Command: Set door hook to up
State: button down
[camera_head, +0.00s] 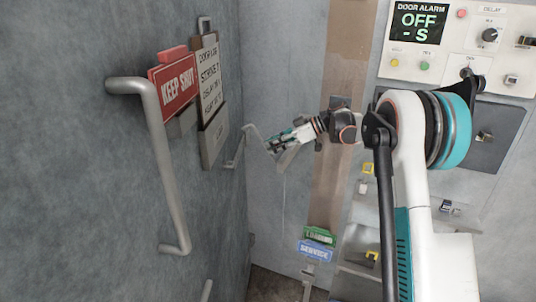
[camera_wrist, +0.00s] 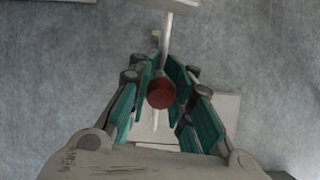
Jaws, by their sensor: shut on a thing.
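The door hook shows in the head view as a thin pale grey bent bar (camera_head: 251,133) at the far edge of the left wall, just left of my gripper (camera_head: 273,146). In the wrist view, a pale rod (camera_wrist: 167,40) runs down from the top to a dark red round end (camera_wrist: 161,93), which seems to belong to the hook. My gripper (camera_wrist: 160,82) has its teal-padded fingers on both sides of this rod and end, shut on it. The fingers hide part of the rod, and the hook's exact angle is hard to tell.
A large grey handle (camera_head: 165,170) stands out from the left wall, near a red KEEP SHUT sign (camera_head: 177,85) and a lettered board (camera_head: 210,90). A control panel (camera_head: 455,60) reads DOOR ALARM OFF. Green and blue tags (camera_head: 316,250) sit low on the far wall.

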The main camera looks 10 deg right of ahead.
jog(key=shift+s+d+f+t+y+b, duration=0.1)
jog(key=shift+s+d+t+y+b, duration=0.15)
jog(key=shift+d+y+b, duration=0.55)
jog(key=shift+s+d+f+t+y+b, duration=0.15)
jog(key=shift+d+t+y+b, duration=0.25)
jog(key=shift+y+b, duration=0.65)
jog(key=c, duration=1.4)
grip_release()
jog(key=shift+r, duration=0.1)
jog(key=v, duration=1.2)
jog(key=shift+d, duration=0.1)
